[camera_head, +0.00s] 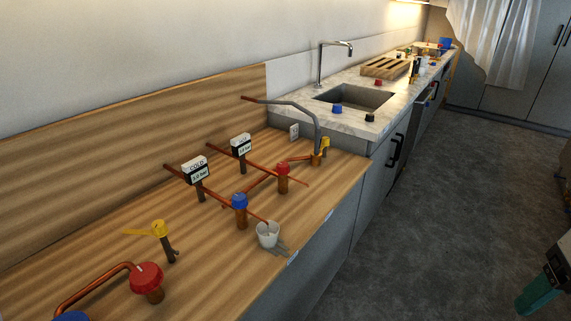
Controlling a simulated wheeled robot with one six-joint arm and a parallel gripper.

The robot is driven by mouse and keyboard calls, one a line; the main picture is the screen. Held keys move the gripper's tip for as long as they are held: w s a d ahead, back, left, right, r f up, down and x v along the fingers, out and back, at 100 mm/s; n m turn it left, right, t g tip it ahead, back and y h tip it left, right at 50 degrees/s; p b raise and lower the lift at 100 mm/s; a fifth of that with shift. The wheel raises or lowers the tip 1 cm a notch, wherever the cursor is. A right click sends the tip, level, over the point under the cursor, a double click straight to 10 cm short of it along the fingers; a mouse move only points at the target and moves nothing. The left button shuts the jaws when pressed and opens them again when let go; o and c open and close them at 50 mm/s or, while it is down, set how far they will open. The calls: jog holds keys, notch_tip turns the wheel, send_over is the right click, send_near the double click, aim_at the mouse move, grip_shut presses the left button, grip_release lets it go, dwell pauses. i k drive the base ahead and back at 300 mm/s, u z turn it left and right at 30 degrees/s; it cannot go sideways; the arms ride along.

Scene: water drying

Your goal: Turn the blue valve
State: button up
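Another blue valve (72,316) is mostly cut off at the bottom left edge. A small blue knob (337,108) sits at the sink's front edge. What looks like my gripper (540,291), black with a teal end, shows at the lower right edge, partly cut off. It is over the floor, well right of the counter and apart from the valves. Its opening cannot be made out.
Red valves (283,169) (146,277), a yellow lever (158,229), copper pipes and "COLD" gauge signs (195,170) crowd the counter. A sink (352,97) lies beyond. The grey floor (440,200) at right is clear.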

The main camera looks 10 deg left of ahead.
aim_at(239, 201)
jog(key=k, duration=0.5)
jog(key=u, duration=0.9)
jog(key=i, duration=0.7)
jog(key=z, duration=0.4)
